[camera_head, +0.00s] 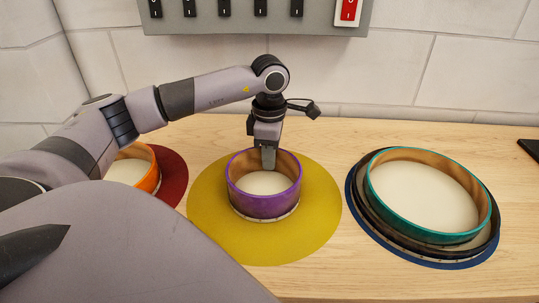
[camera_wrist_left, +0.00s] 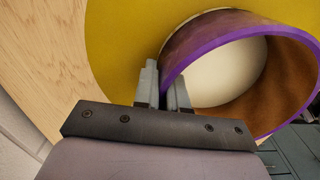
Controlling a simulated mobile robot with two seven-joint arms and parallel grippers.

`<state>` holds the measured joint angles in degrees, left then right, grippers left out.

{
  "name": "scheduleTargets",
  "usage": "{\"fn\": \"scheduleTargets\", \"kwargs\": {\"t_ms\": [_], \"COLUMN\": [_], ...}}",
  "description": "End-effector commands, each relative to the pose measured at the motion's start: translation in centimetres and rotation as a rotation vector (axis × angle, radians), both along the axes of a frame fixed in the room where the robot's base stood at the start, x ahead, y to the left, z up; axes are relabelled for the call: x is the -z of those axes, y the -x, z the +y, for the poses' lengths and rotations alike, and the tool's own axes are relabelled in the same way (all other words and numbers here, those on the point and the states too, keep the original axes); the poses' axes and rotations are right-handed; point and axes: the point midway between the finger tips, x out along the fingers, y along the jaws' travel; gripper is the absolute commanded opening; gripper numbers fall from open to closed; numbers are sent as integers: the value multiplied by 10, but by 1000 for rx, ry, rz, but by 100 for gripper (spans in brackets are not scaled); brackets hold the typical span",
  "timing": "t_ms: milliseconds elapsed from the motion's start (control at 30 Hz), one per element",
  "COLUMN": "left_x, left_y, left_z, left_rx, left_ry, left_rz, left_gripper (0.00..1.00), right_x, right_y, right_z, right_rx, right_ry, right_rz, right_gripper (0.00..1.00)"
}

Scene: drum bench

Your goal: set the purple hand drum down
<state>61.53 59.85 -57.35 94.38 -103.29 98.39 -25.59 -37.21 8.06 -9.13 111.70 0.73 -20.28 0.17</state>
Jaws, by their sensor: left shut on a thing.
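The purple hand drum (camera_head: 262,206) is a short round shell with a tan inside and a pale skin. In the head view it is over the middle of the round yellow mat (camera_head: 215,225), upright or nearly so; I cannot tell whether its base touches the mat. My left gripper (camera_head: 268,160) comes down from above and is shut on the drum's far rim. In the left wrist view the two fingers (camera_wrist_left: 166,82) straddle the purple rim (camera_wrist_left: 205,43), over the yellow mat (camera_wrist_left: 120,45). My right gripper is not in view.
On the wooden bench (camera_head: 330,150), a teal drum (camera_head: 430,237) sits with a dark ring on a blue mat (camera_head: 462,263) at right. An orange drum (camera_head: 152,180) on a dark red mat (camera_head: 172,175) is partly behind my left arm. A grey switch panel (camera_head: 205,14) is on the wall.

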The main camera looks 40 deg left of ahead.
Motion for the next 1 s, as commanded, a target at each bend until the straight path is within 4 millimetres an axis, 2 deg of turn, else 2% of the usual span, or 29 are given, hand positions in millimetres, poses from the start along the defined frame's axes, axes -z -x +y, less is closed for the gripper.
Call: {"fn": "scheduleTargets", "kwargs": {"t_ms": [100, 133, 200, 467, 633, 1000], "left_x": [4, 3, 3, 2, -9, -87], "left_y": [0, 0, 0, 0, -1, -1], "left_z": [0, 0, 0, 0, 0, -1], "left_rx": [0, 0, 0, 0, 0, 0], "left_ry": [0, 0, 0, 0, 0, 1], "left_rz": [0, 0, 0, 0, -4, -6], "left_gripper": [0, 21, 37, 37, 37, 37], "right_x": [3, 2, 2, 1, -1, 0], "right_y": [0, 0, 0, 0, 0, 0], "right_z": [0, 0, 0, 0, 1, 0], "right_rx": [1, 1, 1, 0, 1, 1], "right_ry": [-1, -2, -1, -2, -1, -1], "right_rz": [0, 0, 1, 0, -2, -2], "right_gripper": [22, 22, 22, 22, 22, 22]}}
